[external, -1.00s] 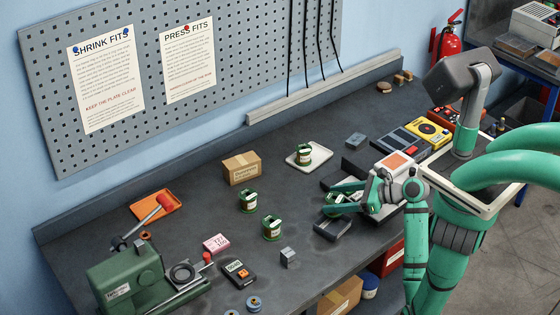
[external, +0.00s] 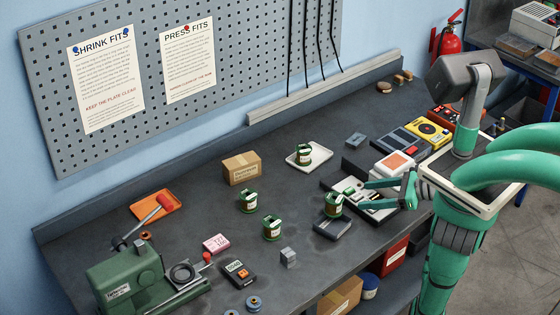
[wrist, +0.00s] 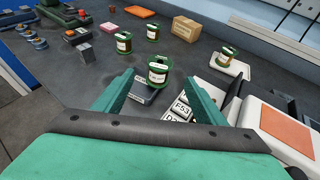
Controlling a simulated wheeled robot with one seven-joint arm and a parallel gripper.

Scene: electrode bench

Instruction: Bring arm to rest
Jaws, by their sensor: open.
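My gripper (external: 390,192) is open and empty in the external view, its two green fingers pointing left above the bench's right part. In the wrist view the fingers of my gripper (wrist: 158,92) stand apart. The jar (wrist: 158,72) and the dark block (wrist: 142,92) also show in the wrist view. The upper arm is folded close to my body at the right.
More green jars stand on the bench (external: 270,205), one on a white tray (external: 318,154). A white device with an orange top (external: 398,163) lies beside my gripper. A cardboard box (external: 241,168) and a green press (external: 125,283) are further left.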

